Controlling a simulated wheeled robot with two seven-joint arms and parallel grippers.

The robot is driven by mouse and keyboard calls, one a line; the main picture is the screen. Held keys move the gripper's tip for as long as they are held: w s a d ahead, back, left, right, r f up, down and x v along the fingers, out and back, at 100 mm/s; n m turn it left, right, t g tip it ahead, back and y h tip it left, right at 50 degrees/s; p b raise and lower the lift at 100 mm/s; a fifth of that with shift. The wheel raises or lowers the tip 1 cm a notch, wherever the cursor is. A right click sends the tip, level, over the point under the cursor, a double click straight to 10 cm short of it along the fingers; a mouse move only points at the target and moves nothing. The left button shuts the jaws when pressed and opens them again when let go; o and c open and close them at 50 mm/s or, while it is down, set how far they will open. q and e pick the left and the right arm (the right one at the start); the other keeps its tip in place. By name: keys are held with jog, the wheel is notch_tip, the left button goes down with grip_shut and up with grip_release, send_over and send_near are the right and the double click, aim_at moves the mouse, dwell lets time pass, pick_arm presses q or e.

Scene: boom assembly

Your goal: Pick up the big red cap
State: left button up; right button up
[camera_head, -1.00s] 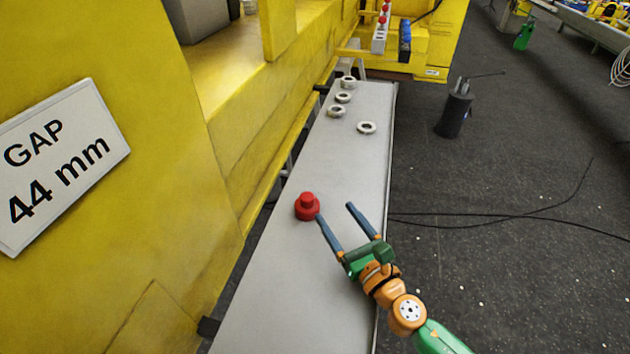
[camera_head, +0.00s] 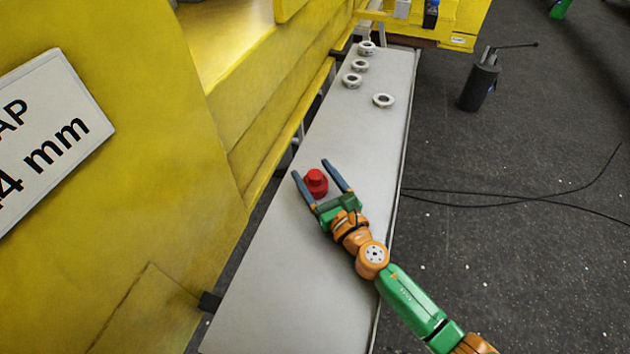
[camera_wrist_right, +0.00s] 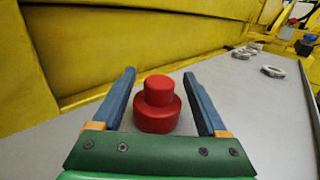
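The big red cap (camera_head: 316,182) stands upright on the grey table (camera_head: 290,270), a wide round base with a narrower top. My right gripper (camera_head: 309,168) is open, with its blue fingers on either side of the cap. In the right wrist view the cap (camera_wrist_right: 158,104) sits between the two fingers, with a visible gap to each. The right gripper (camera_wrist_right: 160,80) holds nothing. My left gripper does not show in any view.
Several metal rings (camera_head: 383,100) lie at the far end of the table. A yellow machine wall (camera_head: 170,120) with a gap sign (camera_head: 50,130) runs along the left. A black canister (camera_head: 480,82) and cables are on the floor at right.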

aim_at(313, 178)
jog(key=shift+s+r, duration=0.1)
jog(key=shift+s, duration=0.1)
jog(key=c, duration=1.1)
jog(key=shift+w, duration=0.1)
grip_shut()
jog(key=shift+r+p, duration=0.35)
jog(key=shift+r, duration=0.05)
notch_tip(313, 178, up, 3)
jog(key=shift+r+p, duration=0.15)
jog(key=shift+p, duration=1.1)
jog(key=shift+s+a+r+b, duration=0.2)
jog(key=shift+s+b, duration=0.3)
jog(key=shift+b, duration=0.4)
jog(key=s+a+r, duration=0.4)
jog(key=s+r, duration=0.4)
jog(key=s, duration=0.4)
jog(key=shift+s+r+p, duration=0.2)
jog(key=shift+p, duration=0.1)
